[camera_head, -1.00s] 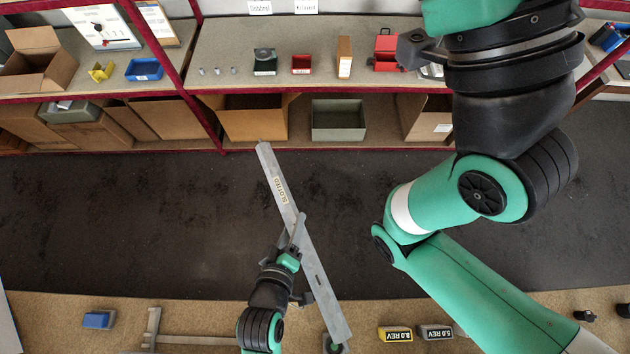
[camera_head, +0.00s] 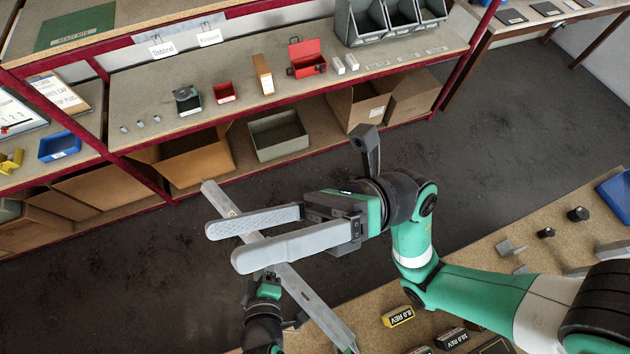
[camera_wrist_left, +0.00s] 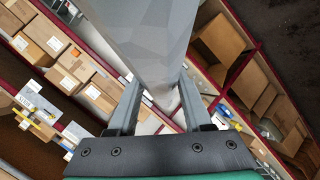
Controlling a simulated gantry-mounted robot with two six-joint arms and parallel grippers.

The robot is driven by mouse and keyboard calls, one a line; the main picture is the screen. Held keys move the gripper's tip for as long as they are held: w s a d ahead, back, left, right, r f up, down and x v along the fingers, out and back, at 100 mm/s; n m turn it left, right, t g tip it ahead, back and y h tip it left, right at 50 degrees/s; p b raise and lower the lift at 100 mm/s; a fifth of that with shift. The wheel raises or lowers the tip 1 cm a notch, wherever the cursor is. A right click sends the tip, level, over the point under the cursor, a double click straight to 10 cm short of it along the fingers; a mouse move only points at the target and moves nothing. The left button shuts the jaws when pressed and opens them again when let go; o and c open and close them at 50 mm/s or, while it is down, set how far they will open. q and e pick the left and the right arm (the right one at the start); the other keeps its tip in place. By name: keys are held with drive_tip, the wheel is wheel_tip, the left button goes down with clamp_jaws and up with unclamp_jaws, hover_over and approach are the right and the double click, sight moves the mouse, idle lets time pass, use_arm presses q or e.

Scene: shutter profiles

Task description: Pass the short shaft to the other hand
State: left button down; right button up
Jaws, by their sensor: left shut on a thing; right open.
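The short shaft (camera_head: 308,296) is a long grey metal bar, running diagonally from upper left to lower right in the head view. My left gripper (camera_wrist_left: 160,84) is shut on the bar (camera_wrist_left: 150,40), which fills the space between its fingers in the left wrist view. In the head view the left gripper is partly hidden behind the bar and my right gripper's fingers. My right gripper (camera_head: 224,247) is open, its two long grey fingers crossing the bar's upper part. A piece of the bar shows between them; I cannot tell whether they touch it.
A shelf (camera_head: 260,105) with small boxes, a red toolbox (camera_head: 306,58) and grey bins (camera_head: 390,18) stands at the back. Open dark floor (camera_head: 140,265) lies between.

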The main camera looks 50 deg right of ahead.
use_arm(q)
drive_tip(key=shift+r, duration=0.1)
use_arm(e)
wheel_tip(320, 180, down, 12)
drive_tip(key=w+m+h, duration=0.2)
drive_tip(key=h, duration=0.4)
drive_tip(key=m+g+h, duration=0.1)
drive_tip(key=h, duration=0.1)
hover_over(291, 271)
drive_tip(key=w, duration=0.1)
wheel_tip(291, 271, down, 6)
drive_tip(key=s+d+f+m+g+h, duration=0.1)
drive_tip(key=s+d+f+g+h, duration=0.15)
drive_tip(key=f, duration=0.45)
drive_tip(key=s+d+f+m+g+h, duration=0.1)
drive_tip(key=s+d+f+m+h, duration=0.15)
drive_tip(key=f, duration=0.35)
drive_tip(key=shift+n, duration=0.35)
drive_tip(key=x, duration=0.8)
drive_tip(key=shift+w+a+r, duration=0.1)
drive_tip(key=shift+w+r, duration=0.05)
drive_tip(key=shift+w, duration=0.3)
clamp_jaws()
use_arm(q)
drive_tip(key=shift+c, duration=1.2)
unclamp_jaws()
